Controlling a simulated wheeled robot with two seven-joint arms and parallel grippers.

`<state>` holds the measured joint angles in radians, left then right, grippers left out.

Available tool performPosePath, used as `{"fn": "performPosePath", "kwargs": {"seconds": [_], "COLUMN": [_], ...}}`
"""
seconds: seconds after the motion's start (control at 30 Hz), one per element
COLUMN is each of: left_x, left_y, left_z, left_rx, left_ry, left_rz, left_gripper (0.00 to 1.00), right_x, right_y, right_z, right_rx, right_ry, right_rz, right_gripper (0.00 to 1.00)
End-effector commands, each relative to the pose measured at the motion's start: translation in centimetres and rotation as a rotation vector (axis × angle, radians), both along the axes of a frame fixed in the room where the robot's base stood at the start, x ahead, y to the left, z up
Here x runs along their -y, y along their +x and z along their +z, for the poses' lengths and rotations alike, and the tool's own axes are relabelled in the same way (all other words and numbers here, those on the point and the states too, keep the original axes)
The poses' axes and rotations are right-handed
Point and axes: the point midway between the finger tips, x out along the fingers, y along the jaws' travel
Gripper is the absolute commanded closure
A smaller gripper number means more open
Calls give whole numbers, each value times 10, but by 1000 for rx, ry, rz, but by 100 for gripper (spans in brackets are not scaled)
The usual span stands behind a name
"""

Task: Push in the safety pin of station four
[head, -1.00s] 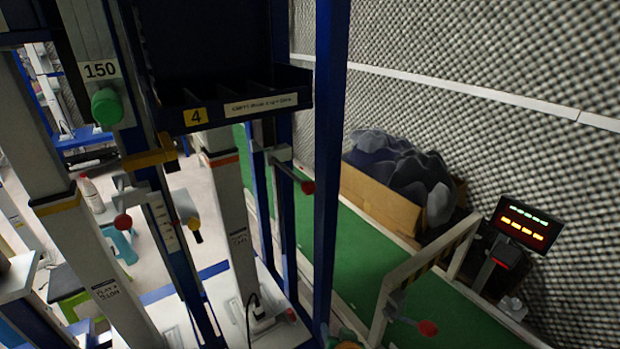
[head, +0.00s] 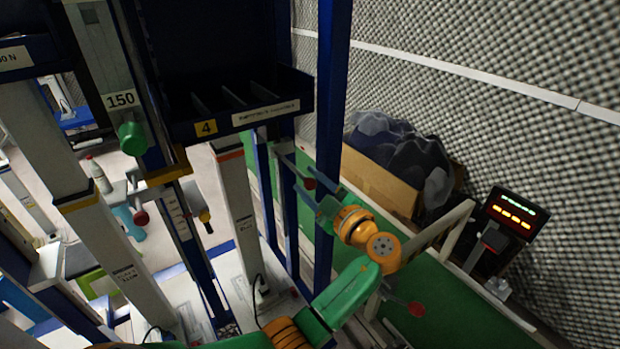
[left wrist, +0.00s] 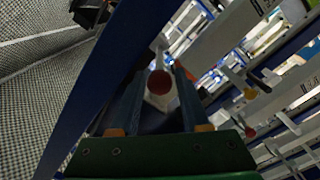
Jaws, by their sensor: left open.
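The yellow label 4 (head: 205,128) marks station four on the front of a dark tray. Below and right of it, a grey bracket with a rod ends in a red ball knob (head: 309,184), apparently its safety pin. My left gripper (head: 307,180) is open, its two fingers reaching up from the lower right on either side of the knob. In the left wrist view the red knob (left wrist: 160,83) appears between the open fingers (left wrist: 160,72). I cannot tell whether the fingers touch it. The pin's shaft is mostly hidden behind the knob. My right gripper is not in view.
A blue upright post (head: 331,120) stands close beside the gripper. A railing (head: 430,240) and a lit display (head: 515,213) stand at right.

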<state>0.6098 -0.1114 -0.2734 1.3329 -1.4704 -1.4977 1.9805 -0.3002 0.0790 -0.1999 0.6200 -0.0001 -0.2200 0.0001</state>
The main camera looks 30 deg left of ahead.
Motion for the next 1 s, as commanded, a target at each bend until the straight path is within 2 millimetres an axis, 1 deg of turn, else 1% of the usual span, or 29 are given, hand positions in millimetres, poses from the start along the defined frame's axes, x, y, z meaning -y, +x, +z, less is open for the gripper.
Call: {"fn": "performPosePath", "kwargs": {"seconds": [0.1,0.13,0.17,0.2,0.27,0.3,1.0], "left_x": [0,0,0,0,0,0,0], "left_y": [0,0,0,0,0,0,0], "left_z": [-1,-1,-1,-1,-1,-1,-1], "left_rx": [-1,-1,-1,-1,-1,-2,-3], "left_ry": [0,0,0,0,0,0,-1], "left_rz": [0,0,-1,-1,-1,-1,-1], "left_gripper": [54,59,67,78,94,100,100], "right_x": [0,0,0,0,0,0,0], "right_y": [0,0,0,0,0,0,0], "right_z": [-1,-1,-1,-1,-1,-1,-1], "right_rx": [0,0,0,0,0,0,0], "right_ry": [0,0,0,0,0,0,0], "right_rz": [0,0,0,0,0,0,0], "right_gripper": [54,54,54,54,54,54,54]}}
